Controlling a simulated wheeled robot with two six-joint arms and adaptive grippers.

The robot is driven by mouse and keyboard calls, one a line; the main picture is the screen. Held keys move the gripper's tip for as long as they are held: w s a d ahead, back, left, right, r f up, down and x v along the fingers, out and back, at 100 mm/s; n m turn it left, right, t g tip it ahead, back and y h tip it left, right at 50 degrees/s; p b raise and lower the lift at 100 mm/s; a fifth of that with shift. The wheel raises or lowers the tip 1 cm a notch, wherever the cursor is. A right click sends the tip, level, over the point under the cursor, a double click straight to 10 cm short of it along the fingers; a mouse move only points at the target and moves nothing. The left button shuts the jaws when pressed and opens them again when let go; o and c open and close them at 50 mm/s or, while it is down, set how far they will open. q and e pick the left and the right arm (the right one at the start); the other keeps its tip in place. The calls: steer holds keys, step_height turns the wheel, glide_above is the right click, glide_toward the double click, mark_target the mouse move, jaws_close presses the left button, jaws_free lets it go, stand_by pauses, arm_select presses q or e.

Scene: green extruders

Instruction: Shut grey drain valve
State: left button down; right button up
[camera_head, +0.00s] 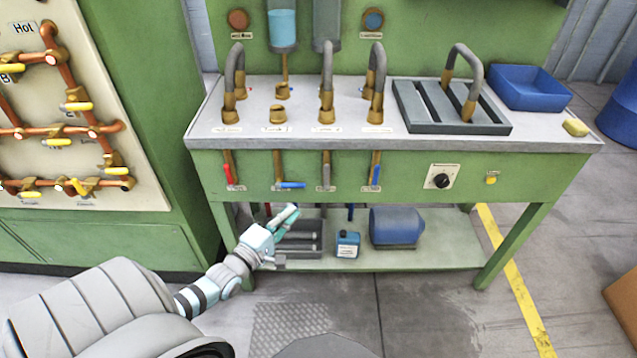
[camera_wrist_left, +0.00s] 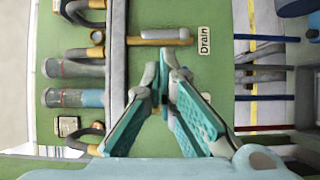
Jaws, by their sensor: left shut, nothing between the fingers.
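The grey drain valve lever (camera_head: 326,177) hangs on a short brass pipe under the front edge of the green bench. It points down, in line with its pipe. In the left wrist view the grey lever (camera_wrist_left: 165,34) lies along its brass pipe, beside a "Drain" label (camera_wrist_left: 204,40). My left gripper (camera_head: 292,211) is low in front of the bench, below and left of the grey lever. My right gripper is out of view.
Neighbouring valves have a red lever (camera_head: 229,174), a sideways blue lever (camera_head: 291,185) close to my gripper, and a blue lever (camera_head: 375,175). The lower shelf (camera_head: 440,257) holds a blue bottle (camera_head: 347,244) and a blue container (camera_head: 396,226). A black knob (camera_head: 441,181) is further right.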

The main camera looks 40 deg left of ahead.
mark_target(325, 177)
arm_select(q)
steer(key=w+b, duration=0.2)
steer(key=w, duration=0.2)
steer(key=w+b, duration=0.2)
steer(key=w, duration=0.2)
steer(key=w+b, duration=0.2)
steer(key=w, duration=0.3)
steer(key=shift+a, duration=0.4)
steer(key=shift+w, duration=0.4)
